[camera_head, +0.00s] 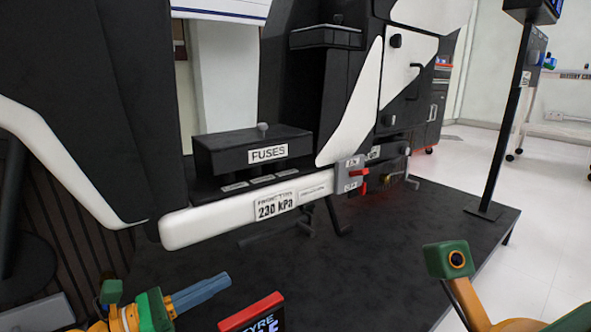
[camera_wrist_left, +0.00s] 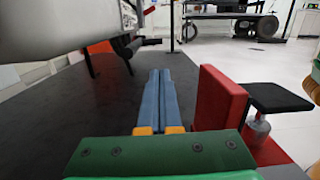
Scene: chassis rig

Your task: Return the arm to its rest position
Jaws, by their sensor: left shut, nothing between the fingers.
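My left gripper (camera_head: 220,282) comes in at the lower left of the head view, its blue fingers pointing right. It is low in front of the dark platform, apart from the chassis rig. In the left wrist view, the two blue fingers of the left gripper (camera_wrist_left: 160,76) lie side by side, shut, with nothing between them. Green and orange parts of my right arm (camera_head: 448,262) show at the lower right of the head view. The right gripper itself does not show.
A red-edged device lettered "TYRE" (camera_head: 252,312) stands close right of my left gripper; its red side (camera_wrist_left: 220,98) shows beside the fingers. The chassis rig has a FUSES box (camera_head: 250,150), a white sill (camera_head: 215,222) and a red lever (camera_head: 361,178). Dark platform (camera_head: 400,260) lies bare ahead.

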